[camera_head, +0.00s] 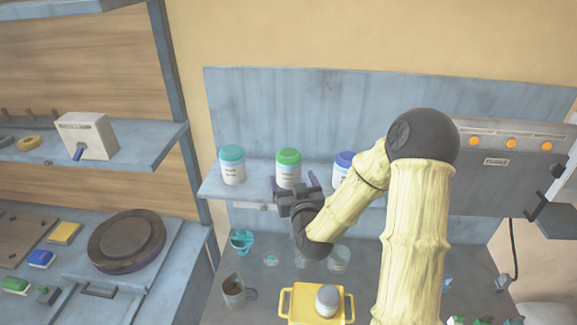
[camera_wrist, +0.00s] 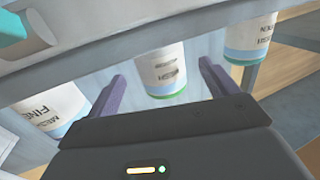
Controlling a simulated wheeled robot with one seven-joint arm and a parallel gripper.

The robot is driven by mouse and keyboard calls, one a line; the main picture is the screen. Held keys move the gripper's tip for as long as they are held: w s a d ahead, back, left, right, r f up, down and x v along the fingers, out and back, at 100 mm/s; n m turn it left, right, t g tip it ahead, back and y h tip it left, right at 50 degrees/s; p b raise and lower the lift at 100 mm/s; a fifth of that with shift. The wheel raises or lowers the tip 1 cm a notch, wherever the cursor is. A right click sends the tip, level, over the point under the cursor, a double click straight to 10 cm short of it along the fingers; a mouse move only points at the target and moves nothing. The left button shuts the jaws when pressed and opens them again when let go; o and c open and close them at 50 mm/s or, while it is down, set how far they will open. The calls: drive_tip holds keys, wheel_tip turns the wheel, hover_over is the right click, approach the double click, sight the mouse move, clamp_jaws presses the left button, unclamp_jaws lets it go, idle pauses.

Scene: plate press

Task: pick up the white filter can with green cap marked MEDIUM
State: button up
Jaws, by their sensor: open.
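The white filter can with a green cap (camera_head: 288,168) stands upright on the blue-grey shelf, between two other cans. Its label is too small to read in the head view. In the wrist view the same white can (camera_wrist: 165,62) appears inverted, its green edge lowest and its lettering partly legible. My gripper (camera_head: 293,182) is open in front of the can's lower part, with purple fingers. In the wrist view the can appears in the gap between the fingers of my gripper (camera_wrist: 162,70). I cannot tell how far the fingertips reach alongside it.
A teal-capped can (camera_head: 232,168) stands left on the shelf (camera_head: 262,181). A blue-capped can (camera_head: 344,161) stands right, partly behind my arm; its label reads FINE in the wrist view (camera_wrist: 50,108). Below are a yellow tray (camera_head: 296,303), a mug (camera_head: 235,292) and clear glasses (camera_head: 339,259).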

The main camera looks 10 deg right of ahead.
sight(291, 176)
drive_tip(key=shift+w+p, duration=0.85)
drive_tip(key=shift+p, duration=0.05)
drive_tip(key=w+p, duration=0.2)
drive_tip(key=w, duration=0.1)
drive_tip(key=shift+w+f, duration=0.15)
drive_tip(key=shift+w, duration=0.2)
drive_tip(key=c, duration=1.2)
